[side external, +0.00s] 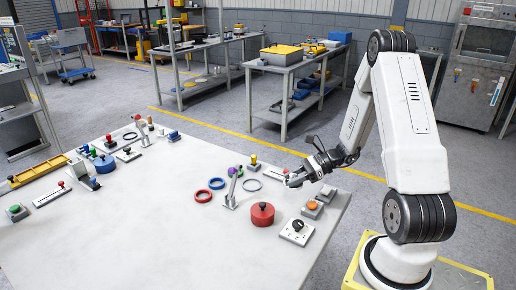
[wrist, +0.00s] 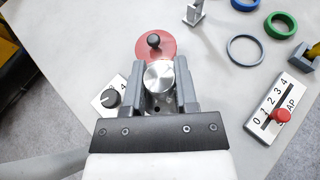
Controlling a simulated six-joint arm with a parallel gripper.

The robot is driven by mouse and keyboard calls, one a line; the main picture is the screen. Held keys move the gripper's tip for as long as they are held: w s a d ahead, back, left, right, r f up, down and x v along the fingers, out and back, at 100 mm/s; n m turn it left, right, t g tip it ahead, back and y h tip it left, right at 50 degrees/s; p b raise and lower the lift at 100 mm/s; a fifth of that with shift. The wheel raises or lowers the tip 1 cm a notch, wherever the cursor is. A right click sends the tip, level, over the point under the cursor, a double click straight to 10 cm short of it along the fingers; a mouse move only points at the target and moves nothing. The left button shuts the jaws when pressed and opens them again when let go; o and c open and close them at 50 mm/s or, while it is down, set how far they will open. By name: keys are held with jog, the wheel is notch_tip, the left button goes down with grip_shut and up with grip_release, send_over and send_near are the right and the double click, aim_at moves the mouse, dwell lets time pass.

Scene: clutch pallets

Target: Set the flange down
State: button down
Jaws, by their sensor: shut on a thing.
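My gripper (wrist: 160,85) is shut on the flange (wrist: 160,74), a round silver metal piece between its two grey fingers in the wrist view. In the side view my gripper (side external: 296,178) reaches in from the right over the right part of the table. The flange is too small there to make out clearly. It looks held above the table top, but the height of the gap is hard to tell. In the wrist view the flange overlaps the near edge of a red disc with a black knob (wrist: 140,48). The flange's underside is hidden.
The red disc also shows in the side view (side external: 262,215). A black rotary knob (side external: 297,231) and an orange button box (side external: 312,209) stand near the table's right edge. A grey ring (wrist: 230,51) and a red-knobbed slider (wrist: 262,121) lie around. The table's front middle (side external: 150,245) is clear.

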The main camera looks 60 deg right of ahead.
send_over(276, 198)
jog(key=s, duration=0.1)
jog(key=f, duration=0.5)
jog(key=shift+s+a+f, duration=0.1)
jog(key=shift+a+f, duration=0.2)
jog(key=shift+w+d+f, duration=0.2)
jog(key=shift+w+f, duration=0.2)
jog(key=shift+f, duration=0.1)
jog(key=shift+w+f, duration=0.1)
jog(key=shift+w+d+f, duration=0.1)
jog(key=shift+w+f, duration=0.05)
jog(key=shift+f, duration=1.6)
jog(key=shift+c, duration=1.9)
grip_release()
jog(key=shift+f, duration=0.15)
